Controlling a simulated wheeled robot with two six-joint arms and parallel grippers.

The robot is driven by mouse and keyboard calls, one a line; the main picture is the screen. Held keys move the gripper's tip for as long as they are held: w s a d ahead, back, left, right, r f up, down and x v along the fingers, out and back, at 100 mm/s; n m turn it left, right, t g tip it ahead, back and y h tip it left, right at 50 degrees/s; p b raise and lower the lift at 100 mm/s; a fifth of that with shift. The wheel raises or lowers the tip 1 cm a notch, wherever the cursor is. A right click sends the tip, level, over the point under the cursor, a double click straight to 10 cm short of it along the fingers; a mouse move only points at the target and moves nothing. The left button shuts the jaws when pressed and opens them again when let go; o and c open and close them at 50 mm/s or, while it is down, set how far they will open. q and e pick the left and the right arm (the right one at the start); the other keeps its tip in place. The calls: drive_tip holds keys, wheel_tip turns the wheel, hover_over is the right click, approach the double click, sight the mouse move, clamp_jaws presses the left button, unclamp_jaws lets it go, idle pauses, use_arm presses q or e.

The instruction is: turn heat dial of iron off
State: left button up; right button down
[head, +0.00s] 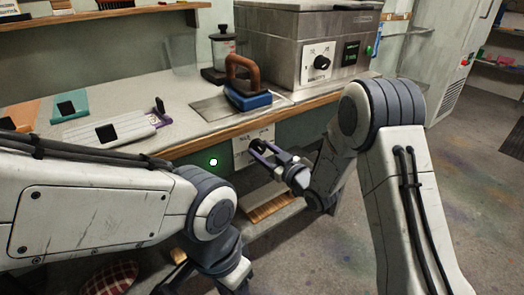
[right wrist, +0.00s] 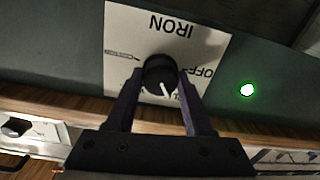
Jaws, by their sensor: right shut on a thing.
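The iron's heat dial (right wrist: 159,74) is a round black knob with a white pointer line, on a white plate (right wrist: 125,30) marked IRON and OFF, seen upside down in the right wrist view. The pointer runs down and slightly right there, away from the OFF word at the right. My right gripper (right wrist: 160,88) is shut on the dial, one finger on each side. In the head view the right gripper (head: 262,147) is at the plate (head: 242,156) under the counter edge and hides the dial. The iron (head: 247,97), blue with a brown handle, stands on the counter. My left gripper's fingers are not visible.
A lit green-rimmed lamp (head: 213,162) is left of the plate on the front panel. A steel box (head: 285,50) with its own dial (head: 322,62) stands at the back right. A wooden slatted piece (head: 270,207) is below.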

drive_tip(key=n+b, duration=0.4)
drive_tip(key=shift+f, duration=0.2)
drive_tip(key=n+b, duration=0.6)
drive_tip(key=shift+s+a+f, duration=0.1)
drive_tip(key=shift+r+n+b, duration=0.2)
drive_tip(key=shift+n+b, duration=1.6)
drive_tip(key=shift+n, duration=0.1)
drive_tip(key=shift+c, duration=1.4)
unclamp_jaws()
drive_tip(key=shift+r, duration=0.1)
